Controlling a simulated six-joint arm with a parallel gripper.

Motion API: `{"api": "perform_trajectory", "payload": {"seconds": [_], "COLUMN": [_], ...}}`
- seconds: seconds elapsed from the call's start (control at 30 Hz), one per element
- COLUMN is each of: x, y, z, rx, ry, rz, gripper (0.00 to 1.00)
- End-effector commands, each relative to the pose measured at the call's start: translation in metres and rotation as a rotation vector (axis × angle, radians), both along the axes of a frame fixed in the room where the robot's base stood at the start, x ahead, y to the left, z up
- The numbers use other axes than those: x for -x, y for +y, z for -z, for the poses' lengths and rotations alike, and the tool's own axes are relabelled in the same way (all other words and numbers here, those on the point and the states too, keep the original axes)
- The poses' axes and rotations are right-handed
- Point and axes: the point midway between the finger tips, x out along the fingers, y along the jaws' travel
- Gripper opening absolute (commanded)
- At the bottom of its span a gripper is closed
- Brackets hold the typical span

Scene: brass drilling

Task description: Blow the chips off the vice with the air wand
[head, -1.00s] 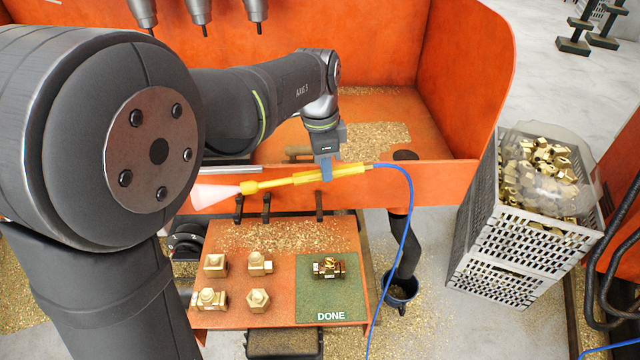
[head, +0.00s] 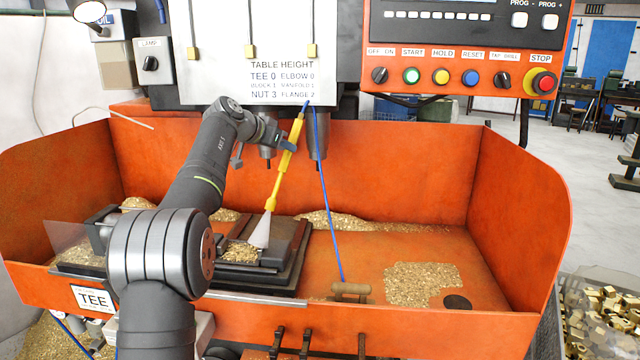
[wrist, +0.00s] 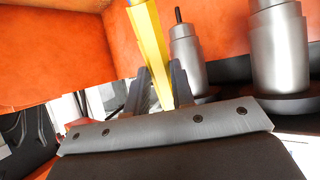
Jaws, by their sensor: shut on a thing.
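My gripper (head: 289,146) is shut on the yellow air wand (head: 281,172). The wand tilts steeply, with its nozzle down over the vice, and a pale cone of air (head: 261,232) shows below the nozzle. A blue hose (head: 322,190) runs from the wand's top down to the tray. The dark vice (head: 287,249) stands in the orange tray, with brass chips (head: 240,252) between its jaws. My own arm hides part of the vice's left side. In the wrist view the wand (wrist: 152,45) runs up between the fingers; its nozzle is out of view.
Drill spindles (head: 318,140) hang close to the wand and hose. Orange walls (head: 390,174) enclose the tray. Chip heaps (head: 420,284) lie at its right and back. The control panel (head: 465,50) is above right.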

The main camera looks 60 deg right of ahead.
Motion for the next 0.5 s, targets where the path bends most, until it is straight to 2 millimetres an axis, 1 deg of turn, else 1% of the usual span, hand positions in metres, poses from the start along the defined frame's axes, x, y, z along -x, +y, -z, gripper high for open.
{"api": "perform_trajectory", "payload": {"seconds": [0.03, 0.1, 0.2, 0.3, 0.4, 0.5], "x": [-0.020, -0.040, -0.059, -0.072, -0.078, -0.081], "y": [0.004, 0.009, 0.015, 0.019, 0.022, 0.024], "z": [-0.011, -0.024, -0.038, -0.047, -0.052, -0.052], "rx": [0.036, 0.075, 0.115, 0.140, 0.153, 0.158], "ry": [0.002, 0.006, 0.006, 0.008, 0.009, 0.009], "rz": [-0.029, -0.056, -0.083, -0.099, -0.107, -0.111], "gripper": [0.00, 0.00, 0.00, 0.00, 0.00, 0.00]}}
